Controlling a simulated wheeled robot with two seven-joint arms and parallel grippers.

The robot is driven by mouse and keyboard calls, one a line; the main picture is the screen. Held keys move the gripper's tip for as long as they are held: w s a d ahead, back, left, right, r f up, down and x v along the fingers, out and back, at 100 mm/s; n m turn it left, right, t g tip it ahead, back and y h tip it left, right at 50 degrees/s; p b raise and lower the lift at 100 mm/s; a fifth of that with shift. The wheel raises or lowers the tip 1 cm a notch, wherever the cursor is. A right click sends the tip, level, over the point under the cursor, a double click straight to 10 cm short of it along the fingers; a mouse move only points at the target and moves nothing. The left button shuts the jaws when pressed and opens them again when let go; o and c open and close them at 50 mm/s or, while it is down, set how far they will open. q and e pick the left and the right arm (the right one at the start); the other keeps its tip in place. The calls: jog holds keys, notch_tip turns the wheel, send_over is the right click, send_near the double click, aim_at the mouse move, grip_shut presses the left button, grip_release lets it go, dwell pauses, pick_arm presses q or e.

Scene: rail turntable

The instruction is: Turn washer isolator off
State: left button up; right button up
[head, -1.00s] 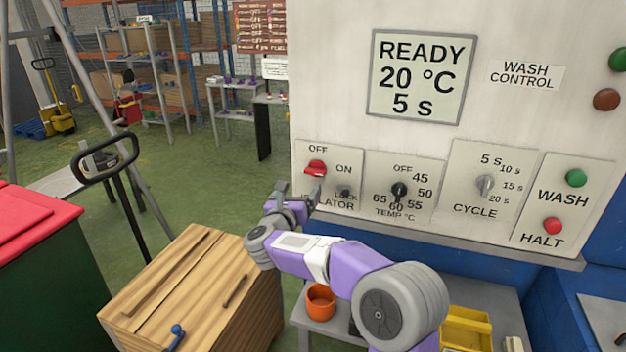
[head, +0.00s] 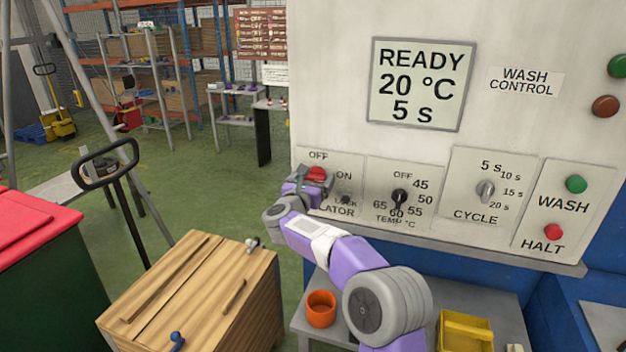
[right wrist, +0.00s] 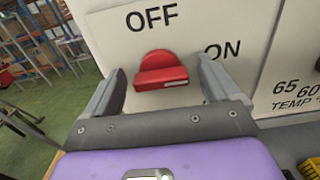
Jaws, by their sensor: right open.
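The washer isolator is a red rotary handle (head: 316,174) on a white plate marked OFF at the top and ON to the right. In the right wrist view the red handle (right wrist: 161,72) lies roughly level, with a pale mark at its lower right edge. My right gripper (head: 314,180) is at the isolator plate. In the right wrist view my right gripper (right wrist: 162,88) is open, with one finger on each side of the red handle and gaps visible on both sides. The word ISOLATOR is partly hidden by my arm. My left gripper is out of view.
To the right are the temperature knob (head: 399,197), the cycle knob (head: 485,189), a green WASH button (head: 576,184) and a red HALT button (head: 553,231). The display (head: 421,83) reads READY. A wooden cabinet (head: 190,295) and an orange cup (head: 321,308) are below.

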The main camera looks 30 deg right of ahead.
jog(key=c, duration=1.1)
jog(key=shift+o, duration=0.2)
jog(key=shift+n, duration=0.4)
jog(key=n+p, duration=0.1)
jog(key=n, duration=0.2)
jog(key=shift+w+a+n, duration=0.1)
jog(key=shift+n, duration=0.2)
jog(key=n+p, duration=0.1)
jog(key=n, duration=0.3)
jog(key=shift+n+p, duration=0.3)
jog(key=n+p, duration=0.2)
jog(key=n, duration=0.2)
jog(key=shift+w+a+n, duration=0.1)
jog(key=shift+a+n, duration=0.05)
jog(key=shift+n, duration=0.15)
jog(key=shift+f+n+p, duration=0.15)
jog(key=shift+n+p, duration=0.6)
jog(key=shift+n, duration=0.35)
jog(key=shift+f+n+p, duration=0.1)
jog(key=shift+n+p, duration=0.6)
jog(key=shift+n, duration=0.4)
